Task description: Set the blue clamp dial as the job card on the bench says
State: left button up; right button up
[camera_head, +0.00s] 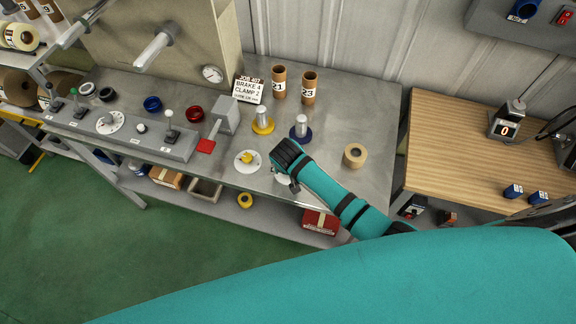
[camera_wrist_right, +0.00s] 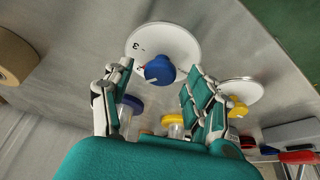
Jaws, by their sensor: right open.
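The job card (camera_head: 249,90) stands at the back of the metal bench; it reads "BRAKE 4" and "CLAMP 2", with its smallest line unclear. The blue clamp dial (camera_wrist_right: 160,69) is a blue knob with a white mark on a white plate (camera_wrist_right: 180,42). A "3" shows on the plate; its other numbers are hidden or unreadable. My right gripper (camera_head: 288,158) hides most of this dial in the head view. In the right wrist view its open fingers (camera_wrist_right: 161,72) stand either side of the knob, with gaps visible. My left gripper is out of view.
A yellow dial (camera_head: 247,159) sits left of my right gripper. Behind are a yellow-based spindle (camera_head: 263,120), a blue-based spindle (camera_head: 300,128) and two cardboard tubes. A tape roll (camera_head: 355,155) lies to the right. A red-handled lever (camera_head: 207,145) stands to the left.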

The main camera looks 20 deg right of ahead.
jog(key=shift+s+r, duration=0.1)
jog(key=v, duration=1.1)
jog(key=shift+r, duration=0.4)
jog(key=shift+a, duration=0.1)
jog(key=s+d+r+n+y, duration=0.1)
jog(key=s+d+r+n, duration=0.2)
jog(key=s, duration=0.7)
jog(key=s+d+n+y, duration=0.1)
jog(key=s+d+n, duration=0.25)
jog(key=s, duration=0.75)
notch_tip(320, 180, down, 35)
jog(key=s+g+b, duration=0.1)
jog(key=g+b, duration=0.1)
jog(key=b, duration=0.6)
jog(key=s+d+f+b, duration=0.2)
jog(key=s+f+b, duration=0.1)
jog(key=s+f, duration=0.5)
jog(key=s+d+f+g+b, duration=0.1)
jog(key=s+f+b, duration=0.2)
jog(key=s+f, duration=0.5)
notch_tip(320, 180, down, 6)
jog(key=shift+s+d+h+b, duration=0.3)
jog(key=shift+d, duration=0.05)
